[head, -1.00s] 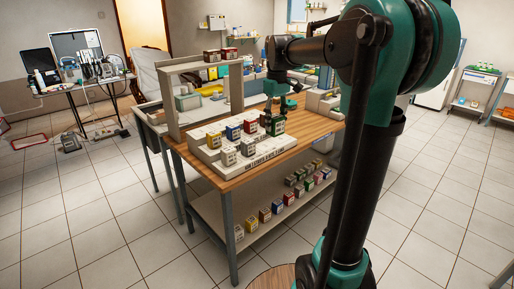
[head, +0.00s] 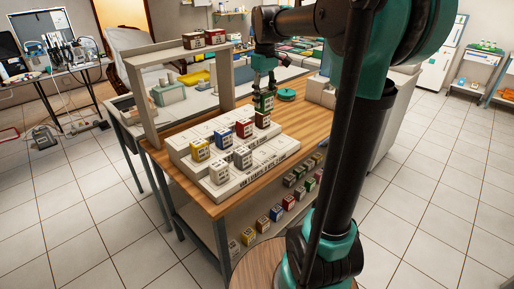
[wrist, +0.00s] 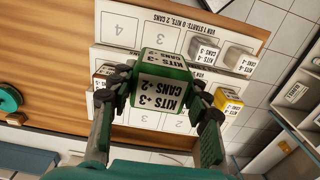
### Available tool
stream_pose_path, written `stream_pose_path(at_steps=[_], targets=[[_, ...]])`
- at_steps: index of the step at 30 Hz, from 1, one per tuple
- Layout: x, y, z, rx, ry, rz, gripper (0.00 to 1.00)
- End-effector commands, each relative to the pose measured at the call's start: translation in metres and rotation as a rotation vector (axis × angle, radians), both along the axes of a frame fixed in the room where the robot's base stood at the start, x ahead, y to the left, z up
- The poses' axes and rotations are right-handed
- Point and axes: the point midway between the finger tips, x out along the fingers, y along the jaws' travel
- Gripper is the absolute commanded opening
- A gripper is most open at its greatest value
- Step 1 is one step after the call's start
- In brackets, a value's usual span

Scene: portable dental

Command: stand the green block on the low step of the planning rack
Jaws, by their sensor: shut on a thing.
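The green block (head: 264,101) is held between the fingers of my gripper (head: 264,86), above the right end of the white stepped planning rack (head: 267,162). In the wrist view the green block (wrist: 163,82) sits between both fingertips, its printed label showing. The low step (wrist: 173,31) is the front one, with printed lettering on its front face. Two grey-white blocks (head: 219,171) (head: 242,157) stand on its left part; its right part, with numbered cells, is bare. Part of the rack is hidden under the held block in the wrist view.
Yellow (head: 199,149), blue (head: 222,138), red (head: 243,128) and dark red (head: 262,119) blocks stand in a row behind the low step. A teal disc (head: 286,94) lies on the wooden table behind. A shelf frame (head: 143,100) rises at the left. Several blocks stand on the lower shelf.

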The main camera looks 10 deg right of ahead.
Motion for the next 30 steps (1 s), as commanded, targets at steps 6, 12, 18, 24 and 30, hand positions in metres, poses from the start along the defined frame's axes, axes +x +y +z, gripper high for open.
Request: stream_pose_path(at_steps=[6, 12, 18, 24, 30], targets=[[0.0, 0.0, -0.052, 0.0, 0.0, 0.0, 0.17], [0.0, 0.0, -0.101, 0.0, 0.0, 0.0, 0.17], [0.0, 0.0, -0.138, 0.0, 0.0, 0.0, 0.17], [0.0, 0.0, -0.153, 0.0, 0.0, 0.0, 0.17], [0.0, 0.0, -0.179, 0.0, 0.0, 0.0, 0.17]])
